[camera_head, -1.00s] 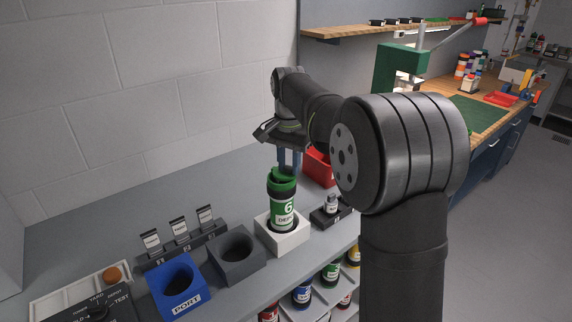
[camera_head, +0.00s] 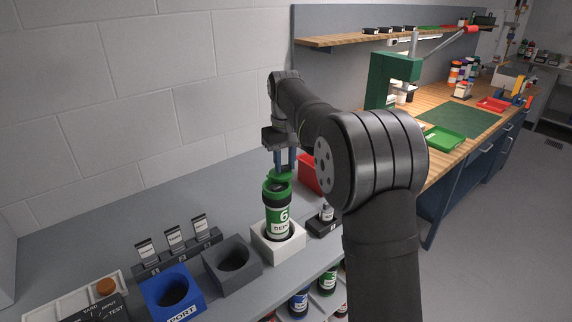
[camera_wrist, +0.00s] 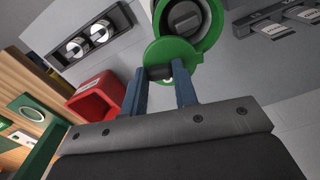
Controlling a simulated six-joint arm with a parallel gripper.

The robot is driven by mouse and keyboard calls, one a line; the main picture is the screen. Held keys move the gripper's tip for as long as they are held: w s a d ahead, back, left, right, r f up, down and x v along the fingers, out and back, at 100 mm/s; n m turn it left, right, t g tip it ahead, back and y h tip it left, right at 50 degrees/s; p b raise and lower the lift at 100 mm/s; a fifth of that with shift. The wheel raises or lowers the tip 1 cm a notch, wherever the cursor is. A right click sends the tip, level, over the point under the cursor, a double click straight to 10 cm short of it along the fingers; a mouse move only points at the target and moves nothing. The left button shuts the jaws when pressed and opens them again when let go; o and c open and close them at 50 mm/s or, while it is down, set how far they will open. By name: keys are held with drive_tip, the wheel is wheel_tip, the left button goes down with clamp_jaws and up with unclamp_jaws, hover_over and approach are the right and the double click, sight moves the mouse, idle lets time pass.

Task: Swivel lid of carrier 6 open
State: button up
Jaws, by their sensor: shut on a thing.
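Carrier 6 (camera_head: 279,222) is a green and white cylinder marked with a 6, upright in a white block (camera_head: 267,249). Its round green lid (camera_head: 277,176) is swung aside from the mouth, toward the back. In the wrist view the lid (camera_wrist: 173,50) overlaps only part of the carrier's green rim (camera_wrist: 216,28), and a grey thing (camera_wrist: 184,19) shows inside the open mouth. My gripper (camera_head: 284,168) is above the lid, its blue fingers pointing down. In the wrist view the fingers (camera_wrist: 160,82) are shut on a small dark part at the lid's edge.
A red bin (camera_head: 309,174) stands close behind the carrier. A dark holder with small bottles (camera_head: 326,215) is to its right. A grey socket block (camera_head: 232,263) and a blue port block (camera_head: 172,293) are to its left.

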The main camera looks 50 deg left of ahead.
drive_tip(key=a+n, duration=0.1)
drive_tip(key=n, duration=0.1)
drive_tip(key=a+n, duration=0.1)
drive_tip(key=n, duration=0.2)
drive_tip(key=shift+a+n, duration=0.2)
drive_tip(key=shift+n, duration=0.1)
drive_tip(key=shift+s+a+n, duration=0.15)
drive_tip(key=shift+a+n, duration=0.15)
drive_tip(key=shift+n, duration=0.55)
drive_tip(key=shift+s+a+n, duration=0.2)
drive_tip(key=shift+a+n, duration=0.1)
drive_tip(key=shift+n, duration=0.5)
drive_tip(key=shift+s+a+n, duration=0.15)
drive_tip(key=shift+a+n, duration=0.15)
drive_tip(key=shift+n, duration=0.55)
drive_tip(key=o, duration=1)
wheel_tip(320, 180, up, 12)
wheel_tip(320, 180, down, 12)
